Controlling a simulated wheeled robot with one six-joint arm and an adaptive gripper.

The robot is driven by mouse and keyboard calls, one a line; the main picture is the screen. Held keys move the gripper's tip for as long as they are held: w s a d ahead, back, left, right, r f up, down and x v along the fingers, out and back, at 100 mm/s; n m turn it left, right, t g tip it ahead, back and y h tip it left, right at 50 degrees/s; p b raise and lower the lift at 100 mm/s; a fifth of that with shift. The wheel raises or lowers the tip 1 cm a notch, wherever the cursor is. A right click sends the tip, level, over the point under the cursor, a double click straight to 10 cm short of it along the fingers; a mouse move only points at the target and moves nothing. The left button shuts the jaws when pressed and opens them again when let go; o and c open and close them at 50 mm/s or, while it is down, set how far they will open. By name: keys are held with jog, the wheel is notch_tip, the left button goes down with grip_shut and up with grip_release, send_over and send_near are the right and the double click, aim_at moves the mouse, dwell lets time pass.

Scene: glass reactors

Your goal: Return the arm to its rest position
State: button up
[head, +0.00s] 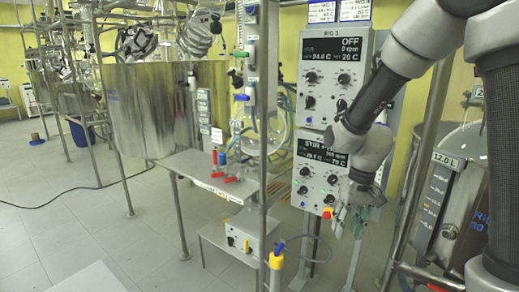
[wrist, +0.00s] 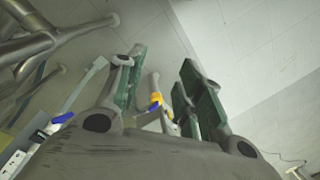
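My arm comes in from the upper right of the head view and bends down in front of the rig 3 control panels. My gripper (head: 350,222) hangs at its end, pointing down, beside the lower panel (head: 318,172). In the wrist view my gripper (wrist: 160,88) shows two green-padded fingers spread apart. Nothing is held. I cannot tell whether the gripper touches the panel's edge.
A steel vessel marked 12.0 L (head: 450,190) stands close on the right. A metal post with a yellow cap (head: 276,260) stands in front, left of my gripper. A small shelf (head: 195,162) and a large steel tank (head: 150,105) are farther left. Open floor (head: 60,220) lies at left.

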jog(key=s+d+r+t, duration=0.2)
jog(key=s+d+r, duration=0.4)
jog(key=s+r, duration=0.2)
jog(key=s+d+r+t+h, duration=0.1)
jog(key=s+d+r+t, duration=0.2)
jog(key=s+d+r, duration=0.3)
notch_tip(320, 180, up, 4)
jog(key=shift+s+d+r+m, duration=0.1)
jog(key=shift+s+d+m, duration=0.25)
jog(key=shift+s, duration=0.75)
